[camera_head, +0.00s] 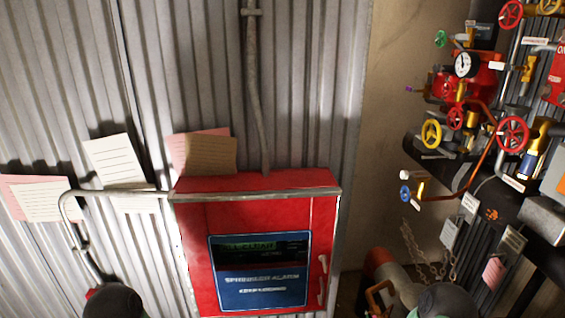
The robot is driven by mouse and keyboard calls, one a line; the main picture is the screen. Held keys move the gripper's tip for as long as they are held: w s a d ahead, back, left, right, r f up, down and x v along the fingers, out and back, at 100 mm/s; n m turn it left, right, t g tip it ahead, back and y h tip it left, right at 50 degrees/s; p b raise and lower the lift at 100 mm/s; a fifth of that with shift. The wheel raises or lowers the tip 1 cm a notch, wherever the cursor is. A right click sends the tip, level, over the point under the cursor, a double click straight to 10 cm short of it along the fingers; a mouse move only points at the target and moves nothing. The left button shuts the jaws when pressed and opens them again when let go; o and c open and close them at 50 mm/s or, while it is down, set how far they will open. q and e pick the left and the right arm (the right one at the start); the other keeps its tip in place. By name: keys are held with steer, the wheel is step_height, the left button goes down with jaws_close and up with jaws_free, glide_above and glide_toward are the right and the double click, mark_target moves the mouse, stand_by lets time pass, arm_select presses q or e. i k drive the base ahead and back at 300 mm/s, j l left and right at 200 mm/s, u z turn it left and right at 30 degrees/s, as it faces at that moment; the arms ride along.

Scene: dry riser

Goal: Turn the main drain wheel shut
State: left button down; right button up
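Several handwheels sit on the pipework at the right, and I cannot read which one is marked as the main drain. A yellow wheel (431,133) is at the left of the cluster. A larger red wheel (512,134) stands to its right, with a smaller red wheel (456,118) between them. Another red wheel (511,14) is at the top edge. A small blue wheel (405,193) sits lower on a brass valve, and a small green wheel (440,39) is higher up. Neither of my grippers shows in this view.
A red sprinkler alarm cabinet (258,191) with a blue panel stands in the middle, a grey rail (115,193) running left from it. Paper notes (115,160) hang on the corrugated wall. A pressure gauge (465,65), hanging tags (450,233) and a chain crowd the right side.

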mark_target(511, 133)
steer(key=k+l+z, duration=0.15)
steer(key=z, duration=0.35)
steer(key=k+l+z, duration=0.25)
steer(key=z, duration=0.2)
steer(key=l+z, duration=0.2)
steer(key=z, duration=0.2)
steer(key=k, duration=0.05)
